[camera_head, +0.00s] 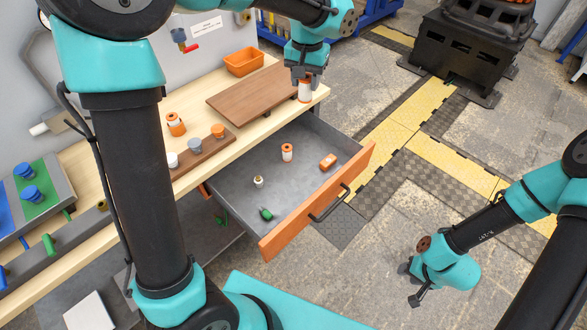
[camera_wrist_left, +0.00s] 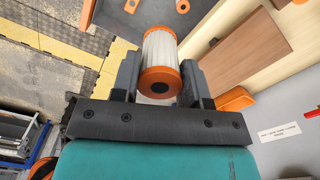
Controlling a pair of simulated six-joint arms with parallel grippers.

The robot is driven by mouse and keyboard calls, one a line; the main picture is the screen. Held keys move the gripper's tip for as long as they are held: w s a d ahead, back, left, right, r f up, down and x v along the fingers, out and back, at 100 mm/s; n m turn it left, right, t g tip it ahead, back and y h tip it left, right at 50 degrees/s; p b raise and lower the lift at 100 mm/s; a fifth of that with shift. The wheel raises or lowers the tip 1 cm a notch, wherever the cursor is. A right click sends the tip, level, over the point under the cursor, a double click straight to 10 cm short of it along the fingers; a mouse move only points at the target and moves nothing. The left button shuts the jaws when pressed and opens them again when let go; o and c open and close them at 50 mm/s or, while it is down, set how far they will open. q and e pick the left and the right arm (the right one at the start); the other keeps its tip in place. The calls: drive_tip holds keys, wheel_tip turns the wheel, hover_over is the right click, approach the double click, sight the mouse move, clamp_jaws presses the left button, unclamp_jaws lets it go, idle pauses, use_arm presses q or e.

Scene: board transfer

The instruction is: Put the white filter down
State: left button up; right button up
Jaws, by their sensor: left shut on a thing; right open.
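The white filter (camera_head: 304,92) has orange end caps. In the left wrist view the white filter (camera_wrist_left: 160,52) sits between the two dark fingers with an orange cap facing the camera. My left gripper (camera_head: 304,80) is shut on it and holds it near the right end of the wooden table, close to the brown board. I cannot tell whether its lower end touches anything. My right gripper (camera_head: 411,286) is open and empty, off to the lower right, away from the table and the drawer.
The brown board (camera_head: 250,94) lies on the table beside an orange bin (camera_head: 243,61). An open grey drawer (camera_head: 279,195) holds a white-orange filter (camera_head: 287,152), an orange block (camera_head: 328,161) and small parts. A smaller brown holder (camera_head: 207,155) carries several pieces near an orange-white filter (camera_head: 175,123).

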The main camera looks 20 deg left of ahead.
use_arm(q)
drive_tip(key=shift+d, duration=0.15)
drive_tip(key=shift+f, duration=0.1)
drive_tip(key=d+f+m, duration=0.2)
drive_tip(key=f+m, duration=0.1)
drive_tip(key=f, duration=1.2)
drive_tip(key=d+f+m, duration=0.2)
drive_tip(key=f+m, duration=0.1)
drive_tip(key=f, duration=1.1)
drive_tip(key=shift+s+d+f, duration=0.25)
drive_tip(key=shift+s+f, duration=0.15)
drive_tip(key=shift+w, duration=0.1)
drive_tip(key=w+a+f, duration=0.1)
drive_tip(key=w+a, duration=0.3)
drive_tip(key=w, duration=1)
drive_tip(key=shift+w+f, duration=0.2)
drive_tip(key=shift+w, duration=0.1)
drive_tip(key=shift+w+a, duration=0.1)
drive_tip(key=shift+a, duration=0.05)
